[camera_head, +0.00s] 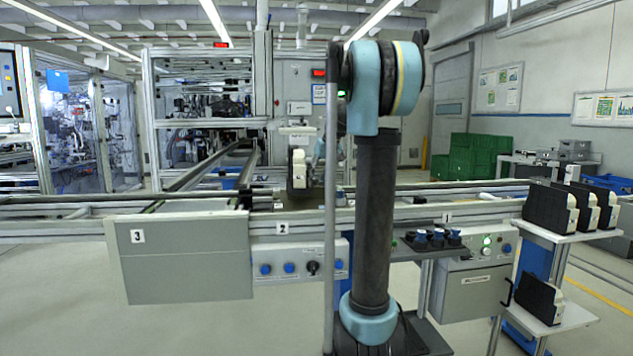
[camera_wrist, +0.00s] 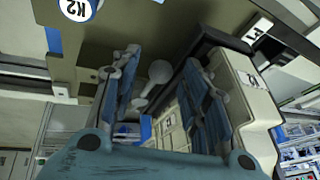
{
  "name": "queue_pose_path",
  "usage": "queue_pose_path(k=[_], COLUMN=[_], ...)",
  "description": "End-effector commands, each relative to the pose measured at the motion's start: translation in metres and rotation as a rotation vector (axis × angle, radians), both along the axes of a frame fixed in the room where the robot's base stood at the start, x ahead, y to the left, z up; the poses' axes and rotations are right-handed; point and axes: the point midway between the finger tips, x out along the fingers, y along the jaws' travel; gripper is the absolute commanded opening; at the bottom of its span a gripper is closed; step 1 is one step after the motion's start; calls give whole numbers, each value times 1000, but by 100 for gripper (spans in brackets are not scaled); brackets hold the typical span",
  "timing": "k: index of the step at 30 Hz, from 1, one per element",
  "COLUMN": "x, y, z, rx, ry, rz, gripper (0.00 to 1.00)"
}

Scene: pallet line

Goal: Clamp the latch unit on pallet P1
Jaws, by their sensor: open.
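In the wrist view my gripper (camera_wrist: 161,64) is open, its two blue-padded fingers spread apart. A pale rounded knob (camera_wrist: 158,73) shows in the gap, beyond the fingers; I cannot tell whether anything touches it. A cream block with a black edge, probably the latch unit (camera_wrist: 252,105), lies to the right, partly behind the right finger. In the head view a white-and-black unit (camera_head: 298,168) stands upright at the line behind the front conveyor.
A round K2 label (camera_wrist: 76,8) is on a surface at the wrist view's upper left. In the head view several similar black-and-white units (camera_head: 545,207) stand on a shelf at right. The conveyor rail (camera_head: 80,211) and a grey control box (camera_head: 475,290) border the front.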

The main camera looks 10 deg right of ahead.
Motion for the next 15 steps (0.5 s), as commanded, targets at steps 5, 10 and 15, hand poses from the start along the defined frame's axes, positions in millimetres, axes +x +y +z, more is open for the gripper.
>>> queue_pose_path(k=[5, 10, 15], x=[1, 1, 1], y=[1, 1, 1], z=[-3, -3, -3], rx=[0, 0, 0], ry=[0, 0, 0], rz=[0, 0, 0], gripper=[42, 42, 3])
